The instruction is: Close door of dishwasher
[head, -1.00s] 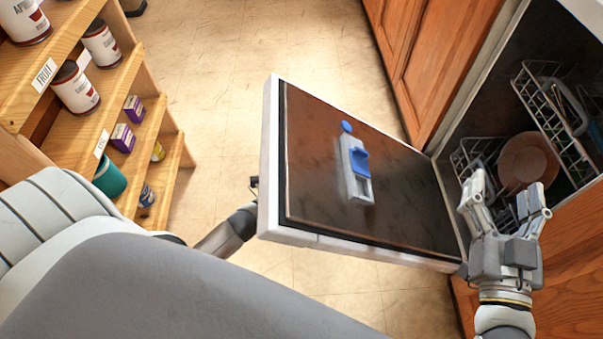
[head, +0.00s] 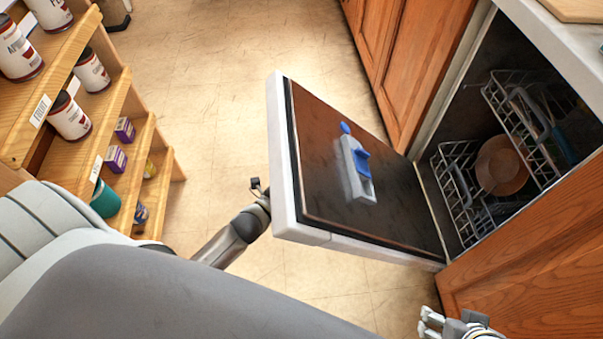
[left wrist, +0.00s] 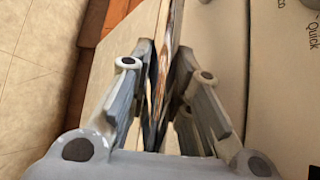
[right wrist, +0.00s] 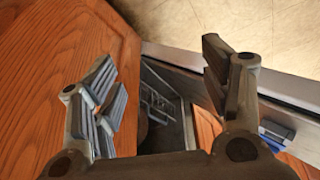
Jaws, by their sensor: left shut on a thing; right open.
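The dishwasher door (head: 400,200) is partly open, tilted up at an angle, with a white rim and a dark inner panel. A detergent dispenser (head: 356,170) with blue parts sits on the panel. My left gripper (head: 258,190) is at the door's outer edge, mostly hidden behind it. In the left wrist view the door (left wrist: 167,60) runs between its fingers, and the gripper (left wrist: 165,95) is shut on it. My right gripper (head: 428,318) is low at the right, apart from the door; in its wrist view it is open and empty (right wrist: 165,75).
Inside the dishwasher, wire racks (head: 460,185) hold a brown bowl (head: 502,165). Wooden cabinets (head: 420,60) flank the opening. A wooden shelf (head: 115,90) with cans and boxes stands at the left. The tiled floor (head: 220,90) between is clear.

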